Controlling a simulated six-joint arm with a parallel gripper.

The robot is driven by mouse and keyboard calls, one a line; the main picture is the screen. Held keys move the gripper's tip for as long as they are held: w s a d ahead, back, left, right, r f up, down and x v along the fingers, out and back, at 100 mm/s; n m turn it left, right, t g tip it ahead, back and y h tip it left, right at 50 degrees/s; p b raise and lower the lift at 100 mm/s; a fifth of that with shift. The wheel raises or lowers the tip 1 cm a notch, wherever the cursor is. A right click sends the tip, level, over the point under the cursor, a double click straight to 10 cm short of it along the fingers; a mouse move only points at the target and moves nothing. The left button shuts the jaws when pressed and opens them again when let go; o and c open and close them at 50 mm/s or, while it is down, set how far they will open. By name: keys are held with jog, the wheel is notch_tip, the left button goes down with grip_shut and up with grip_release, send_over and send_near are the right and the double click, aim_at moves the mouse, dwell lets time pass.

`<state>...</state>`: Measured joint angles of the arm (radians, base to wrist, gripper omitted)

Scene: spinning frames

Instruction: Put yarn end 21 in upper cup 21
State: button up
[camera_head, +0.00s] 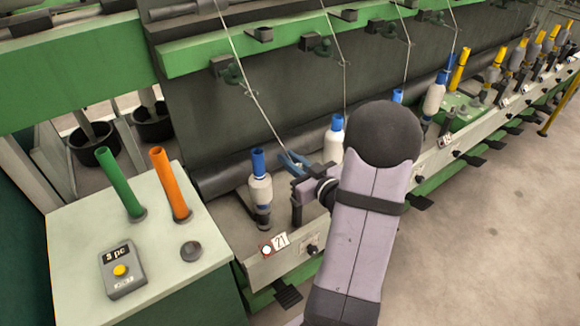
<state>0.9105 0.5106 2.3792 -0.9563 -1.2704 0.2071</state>
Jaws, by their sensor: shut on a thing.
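A thin pale yarn (262,111) runs down from the top edge, past a dark green bracket (230,70), to the blue fingertips of my gripper (293,162). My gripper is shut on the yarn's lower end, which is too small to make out. It is just right of and slightly above the nearest bobbin, apart from it in the picture. That white bobbin (261,188) with a blue top stands upright behind the label 21 (281,241). I cannot tell for sure which part is upper cup 21.
More bobbins, such as a white one (333,145), line the rail to the right. My arm hides part of the row. A pale table (75,220) at left holds a green tube (120,182), an orange tube (170,184) and a grey button box (122,270). The floor at right is clear.

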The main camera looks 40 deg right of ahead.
jog(key=shift+r, duration=0.45)
jog(key=shift+r+p, duration=2.3)
